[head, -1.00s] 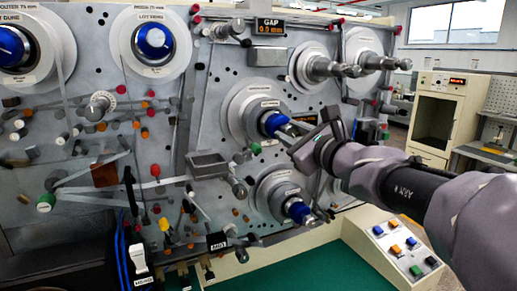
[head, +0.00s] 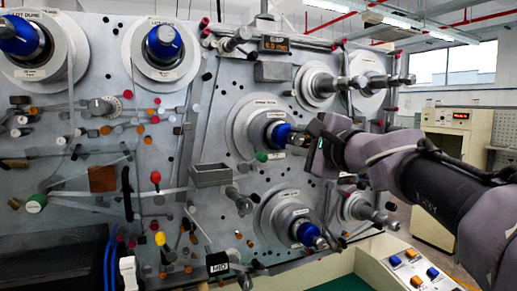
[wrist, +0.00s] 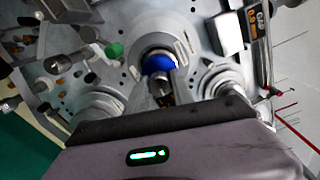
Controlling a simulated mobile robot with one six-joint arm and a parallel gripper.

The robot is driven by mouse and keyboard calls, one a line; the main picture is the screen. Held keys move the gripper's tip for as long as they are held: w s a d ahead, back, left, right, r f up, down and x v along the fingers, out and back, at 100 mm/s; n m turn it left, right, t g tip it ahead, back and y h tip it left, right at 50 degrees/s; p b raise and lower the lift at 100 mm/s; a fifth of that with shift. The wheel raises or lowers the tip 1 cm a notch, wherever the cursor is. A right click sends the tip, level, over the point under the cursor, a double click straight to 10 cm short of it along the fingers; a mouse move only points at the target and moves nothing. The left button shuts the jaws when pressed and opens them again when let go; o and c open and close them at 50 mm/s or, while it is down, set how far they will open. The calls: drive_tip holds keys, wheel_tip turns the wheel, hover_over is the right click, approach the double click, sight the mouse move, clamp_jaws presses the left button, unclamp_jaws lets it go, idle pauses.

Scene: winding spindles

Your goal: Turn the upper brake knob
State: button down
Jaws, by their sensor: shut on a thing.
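The upper brake knob (head: 279,135) is a blue cap on a silver spindle, at the centre of a pale round flange on the grey panel. It also shows in the wrist view (wrist: 158,64), just beyond the fingers. My gripper (head: 297,138) reaches it from the right and is shut on it. In the wrist view my two fingers (wrist: 160,92) lie on either side of the knob's silver and dark front end. The exact finger contact is small and partly hidden. A second blue knob (head: 306,232) sits on the spindle below, apart from my gripper.
Silver spindles (head: 325,84) project at the upper right, and another (head: 365,210) at the lower right. A grey open box (head: 210,176) and a green knob (head: 262,157) are left of my gripper. A button console (head: 410,268) stands at the lower right.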

drive_tip(key=shift+n, duration=0.4)
drive_tip(key=c, duration=1.1)
unclamp_jaws()
drive_tip(key=shift+s+b, duration=0.1)
drive_tip(key=shift+b, duration=0.2)
